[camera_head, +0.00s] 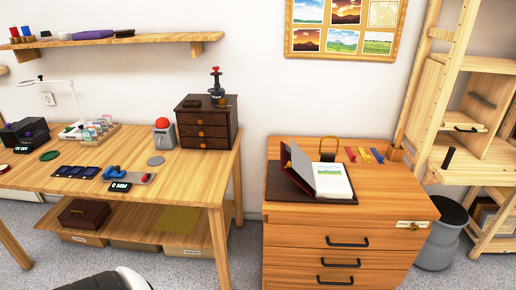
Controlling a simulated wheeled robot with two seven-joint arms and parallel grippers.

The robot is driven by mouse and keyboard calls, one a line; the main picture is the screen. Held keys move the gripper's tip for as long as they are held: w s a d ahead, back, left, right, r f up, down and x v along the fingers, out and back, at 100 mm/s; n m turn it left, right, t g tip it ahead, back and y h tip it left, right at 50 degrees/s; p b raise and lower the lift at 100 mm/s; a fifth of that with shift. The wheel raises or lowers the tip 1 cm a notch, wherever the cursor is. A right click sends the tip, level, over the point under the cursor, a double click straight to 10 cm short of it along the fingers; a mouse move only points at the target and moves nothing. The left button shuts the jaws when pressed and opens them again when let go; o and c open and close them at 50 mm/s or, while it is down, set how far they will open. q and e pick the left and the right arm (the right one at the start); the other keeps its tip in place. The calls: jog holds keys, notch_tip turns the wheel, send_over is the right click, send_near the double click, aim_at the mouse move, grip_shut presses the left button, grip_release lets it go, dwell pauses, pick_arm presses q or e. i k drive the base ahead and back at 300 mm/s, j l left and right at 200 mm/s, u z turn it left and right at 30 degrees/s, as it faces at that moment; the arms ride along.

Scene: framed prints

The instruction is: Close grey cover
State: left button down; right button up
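An open album lies on top of the wooden drawer cabinet (390,196). Its grey cover (297,166) stands tilted up at the left side of the album, with a reddish edge showing. The white page block (332,176) lies flat to the right of the cover, with a small landscape print on the top page. A dark base (284,187) lies under the album. Neither of my grippers shows in the head view.
The cabinet top right of the pages is clear. A wooden table (190,180) with small devices and a dark drawer box (206,125) stands left, across a gap.

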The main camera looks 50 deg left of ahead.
aim_at(302, 163)
jog(key=u, duration=1.25)
jog(key=i+j+z, duration=0.35)
